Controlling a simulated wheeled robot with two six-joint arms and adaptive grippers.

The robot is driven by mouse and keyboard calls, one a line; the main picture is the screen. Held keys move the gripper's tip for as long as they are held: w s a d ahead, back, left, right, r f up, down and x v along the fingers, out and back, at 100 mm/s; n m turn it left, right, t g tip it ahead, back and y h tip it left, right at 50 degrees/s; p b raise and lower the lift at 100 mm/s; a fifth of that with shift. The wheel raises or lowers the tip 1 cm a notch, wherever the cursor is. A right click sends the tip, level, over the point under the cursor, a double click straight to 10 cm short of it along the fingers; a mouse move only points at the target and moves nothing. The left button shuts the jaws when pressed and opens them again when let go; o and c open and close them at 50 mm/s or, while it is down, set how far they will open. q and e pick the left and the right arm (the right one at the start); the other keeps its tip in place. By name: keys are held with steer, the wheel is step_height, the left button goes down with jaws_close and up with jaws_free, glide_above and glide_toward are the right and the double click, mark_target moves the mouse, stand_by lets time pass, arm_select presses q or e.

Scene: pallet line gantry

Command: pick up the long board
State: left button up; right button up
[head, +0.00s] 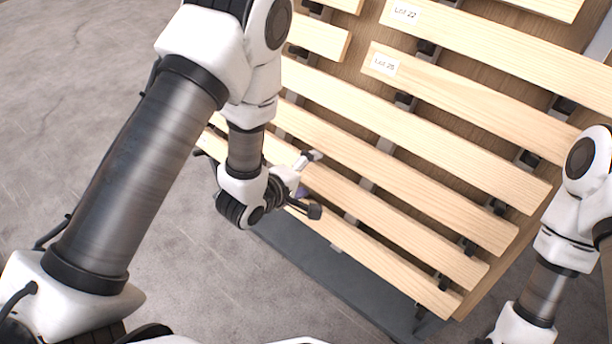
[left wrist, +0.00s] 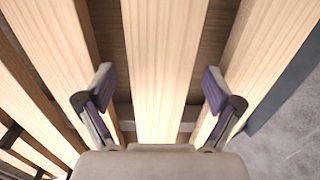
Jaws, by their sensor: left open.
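Several long pale wooden boards lie side by side on a slanted rack in the head view. One long board (head: 400,222), second from the near lower edge, runs past my left gripper (head: 312,185). In the left wrist view a board (left wrist: 163,65) passes between the two fingers of the left gripper (left wrist: 160,95). The fingers are spread with a gap on each side of the board. They do not clasp it. How far down they reach beside it is hard to tell. My right arm enters at the right edge, and its gripper is out of the frame.
Neighbouring boards (left wrist: 270,50) lie close on both sides, with narrow gaps between. Small black supports (head: 403,99) hold the boards off a brown backing. Two boards bear white labels (head: 385,65). A dark base edge (head: 300,250) borders the rack. Grey floor (head: 60,90) is clear at left.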

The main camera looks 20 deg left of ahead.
arm_select(q)
steer(key=shift+x, duration=0.9)
steer(key=shift+d, duration=0.15)
steer(key=c, duration=1.6)
steer(key=shift+c, duration=0.4)
steer(key=shift+s+r, duration=0.1)
steer(key=shift+r, duration=0.05)
